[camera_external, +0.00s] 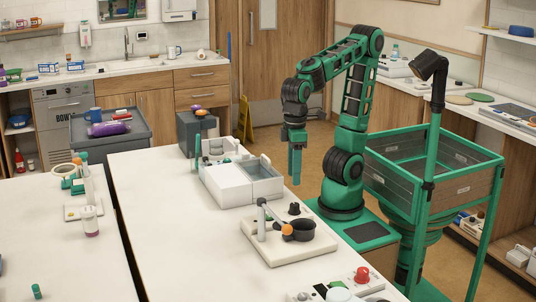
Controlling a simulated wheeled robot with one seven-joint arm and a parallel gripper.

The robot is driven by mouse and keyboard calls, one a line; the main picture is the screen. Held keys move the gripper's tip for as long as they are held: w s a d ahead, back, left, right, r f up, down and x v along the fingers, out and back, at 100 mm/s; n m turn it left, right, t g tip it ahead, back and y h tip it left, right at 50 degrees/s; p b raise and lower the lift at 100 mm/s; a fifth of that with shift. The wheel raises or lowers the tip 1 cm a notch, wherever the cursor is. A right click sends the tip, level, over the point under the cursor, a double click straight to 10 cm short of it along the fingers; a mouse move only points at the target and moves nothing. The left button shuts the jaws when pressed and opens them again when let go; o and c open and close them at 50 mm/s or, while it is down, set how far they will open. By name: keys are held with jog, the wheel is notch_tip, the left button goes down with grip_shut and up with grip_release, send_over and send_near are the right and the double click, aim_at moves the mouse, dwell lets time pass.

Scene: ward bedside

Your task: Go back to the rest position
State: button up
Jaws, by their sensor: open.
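My gripper (295,164) hangs from my green and black arm, fingers pointing down, in the external view. It is above the right edge of the white table (172,233). The fingers are open, with nothing visible between them. The gripper is apart from the things on the table. My arm is bent, with its elbow high and its forearm reaching left.
A white lidded box (225,188) stands left of my gripper. A device with a red button (362,274) lies at the near edge. A grey cart (108,140) stands behind the tables.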

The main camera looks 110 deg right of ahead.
jog(key=s+d+f+m, duration=0.1)
jog(key=s+d, duration=0.3)
jog(key=d, duration=0.4)
jog(key=s+d+f+m, duration=0.1)
jog(key=s+d+f, duration=0.3)
jog(key=d, duration=0.5)
jog(key=s+d+f+m, duration=0.1)
jog(key=s+d+f, duration=0.2)
jog(key=d, duration=0.5)
jog(key=shift+s+d, duration=0.4)
jog(key=shift+w+f, duration=0.3)
jog(key=shift+w, duration=0.35)
